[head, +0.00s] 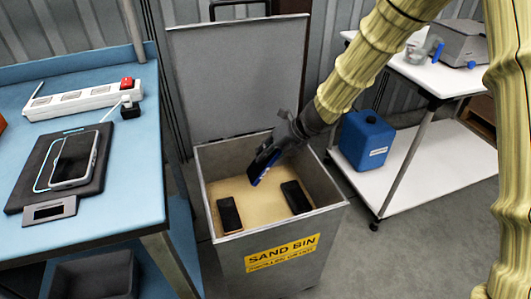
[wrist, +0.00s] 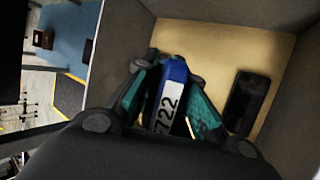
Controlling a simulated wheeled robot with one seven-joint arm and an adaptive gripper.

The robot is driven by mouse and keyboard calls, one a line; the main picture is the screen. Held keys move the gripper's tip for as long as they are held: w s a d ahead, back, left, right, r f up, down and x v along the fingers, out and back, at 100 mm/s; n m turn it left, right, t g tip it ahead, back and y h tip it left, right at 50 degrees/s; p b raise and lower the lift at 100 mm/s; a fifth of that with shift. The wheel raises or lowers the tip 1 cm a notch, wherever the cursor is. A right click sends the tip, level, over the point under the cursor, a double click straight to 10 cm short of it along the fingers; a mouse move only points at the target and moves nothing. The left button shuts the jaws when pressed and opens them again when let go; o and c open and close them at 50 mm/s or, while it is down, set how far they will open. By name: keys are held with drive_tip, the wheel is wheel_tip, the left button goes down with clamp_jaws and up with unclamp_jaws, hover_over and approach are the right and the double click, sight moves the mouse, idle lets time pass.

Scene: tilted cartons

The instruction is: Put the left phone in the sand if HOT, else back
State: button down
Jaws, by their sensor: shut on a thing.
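My gripper (head: 272,152) is inside the mouth of the open sand bin (head: 235,265), shut on a dark phone with a blue edge (head: 262,168). The phone hangs tilted above the sand (head: 255,195), apparently not touching it. In the wrist view the held phone (wrist: 168,95) shows a blue end and a white label with "722", between teal finger pads. One dark phone (head: 229,214) lies in the sand at left, another (head: 296,196) at right. A phone with a light rim (head: 75,158) lies on a black pad (head: 33,180) on the blue table, beside a cyan outline.
A small display (head: 48,212) sits at the pad's front; its reading is illegible. A power strip (head: 83,100) lies behind the pad. The bin's raised lid (head: 235,80) stands behind it. A blue container (head: 367,140) is on the white cart's lower shelf at right.

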wheel_tip(320, 180, down, 14)
drive_tip(key=b, duration=1.1)
drive_tip(key=shift+f, duration=0.15)
drive_tip(key=shift+f+b, duration=0.75)
drive_tip(key=shift+f, duration=0.15)
idle(1.9)
drive_tip(key=c, duration=1.4)
unclamp_jaws()
drive_tip(key=shift+r, duration=0.1)
drive_tip(key=shift+s+d+r+p, duration=0.4)
drive_tip(key=shift+d+r+p, duration=1)
drive_tip(key=shift+r, duration=1.75)
drive_tip(key=shift+s+d+r+p, duration=0.4)
drive_tip(key=shift+d+r+p, duration=0.95)
drive_tip(key=shift+r, duration=1.85)
drive_tip(key=shift+s+d+r+p, duration=0.4)
drive_tip(key=shift+d+r+p, duration=0.55)
drive_tip(key=shift+r+p, duration=1.5)
